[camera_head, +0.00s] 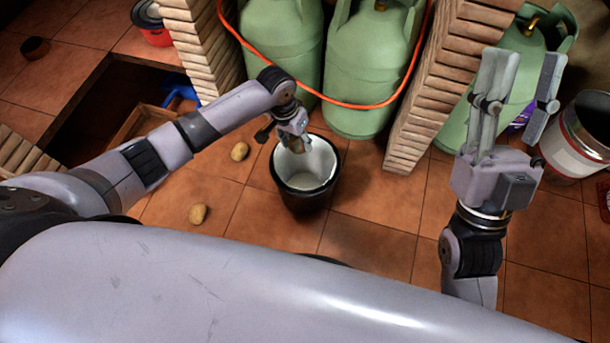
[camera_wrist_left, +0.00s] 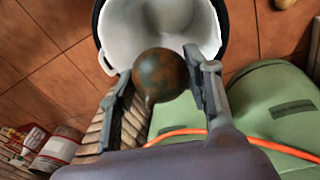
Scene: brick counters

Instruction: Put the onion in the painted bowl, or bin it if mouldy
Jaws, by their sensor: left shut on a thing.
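The onion (camera_wrist_left: 160,75) is round and dark brown with greenish and rusty mottled patches in the left wrist view. My left gripper (camera_wrist_left: 157,68) is shut on it, with a finger on each side. In the head view my left gripper (camera_head: 296,139) hangs over the back part of the bin (camera_head: 306,204), a black bucket with a white inside. The bin also shows beyond the onion in the left wrist view (camera_wrist_left: 117,29). My right gripper (camera_head: 520,92) is raised at the right, its fingers apart and empty. I cannot make out a painted bowl.
Green gas cylinders (camera_head: 365,75) with an orange hose (camera_head: 345,104) stand behind the bin between brick piers (camera_head: 440,85). A large tin (camera_head: 575,145) stands at the right.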

